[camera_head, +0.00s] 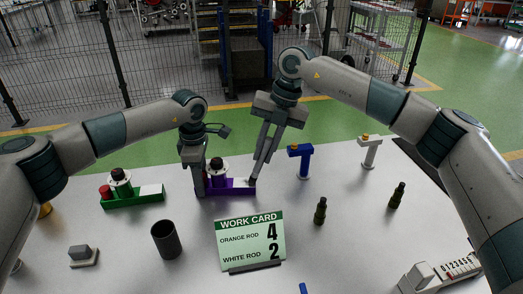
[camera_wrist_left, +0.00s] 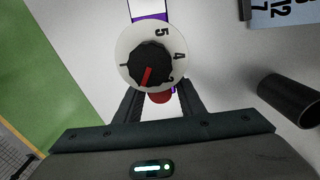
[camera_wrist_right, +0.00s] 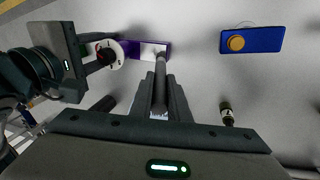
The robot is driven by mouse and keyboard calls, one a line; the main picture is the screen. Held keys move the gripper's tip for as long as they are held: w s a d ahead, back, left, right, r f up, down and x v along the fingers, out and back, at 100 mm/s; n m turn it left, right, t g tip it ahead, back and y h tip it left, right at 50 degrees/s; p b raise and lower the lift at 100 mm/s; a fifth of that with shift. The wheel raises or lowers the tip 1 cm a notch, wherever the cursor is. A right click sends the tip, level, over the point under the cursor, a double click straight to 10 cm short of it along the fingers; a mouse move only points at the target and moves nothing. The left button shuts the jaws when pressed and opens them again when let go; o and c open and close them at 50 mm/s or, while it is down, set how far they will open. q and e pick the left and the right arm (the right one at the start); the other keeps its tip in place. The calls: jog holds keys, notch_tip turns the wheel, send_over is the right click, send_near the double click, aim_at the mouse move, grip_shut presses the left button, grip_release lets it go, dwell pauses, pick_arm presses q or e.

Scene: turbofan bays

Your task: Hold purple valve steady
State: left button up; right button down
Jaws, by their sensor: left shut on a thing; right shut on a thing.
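The purple valve (camera_head: 231,190) lies on the table at the centre, with a black knob on a white dial (camera_head: 217,165) and a pale plate. In the left wrist view, the dial (camera_wrist_left: 151,57) shows numbers and a red pointer; a red part (camera_wrist_left: 160,97) sits below it, between the fingers. My left gripper (camera_head: 200,190) is shut on the valve's left end. My right gripper (camera_head: 254,181) is shut on a slim dark rod (camera_wrist_right: 160,84), whose far end is at the pale plate's end of the valve. Whether it touches is unclear.
A green valve (camera_head: 132,201) lies at left. A work card (camera_head: 250,240) and dark cup (camera_head: 165,239) stand in front. Blue (camera_head: 301,152) and white (camera_head: 371,147) T-shaped pieces and dark bottles (camera_head: 320,211) stand at right. A number counter (camera_head: 447,272) is front right.

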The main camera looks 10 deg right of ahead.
jog(key=shift+a, duration=0.15)
jog(key=shift+w+a, duration=0.3)
jog(key=shift+a, duration=0.35)
jog(key=shift+w+a, duration=0.3)
jog(key=shift+a, duration=0.3)
jog(key=shift+w, duration=0.1)
jog(key=shift+w+d, duration=0.1)
jog(key=shift+w, duration=0.6)
jog(key=shift+s, duration=0.1)
jog(key=shift+s+a, duration=0.3)
jog(key=shift+a, duration=0.15)
jog(key=shift+d, duration=0.15)
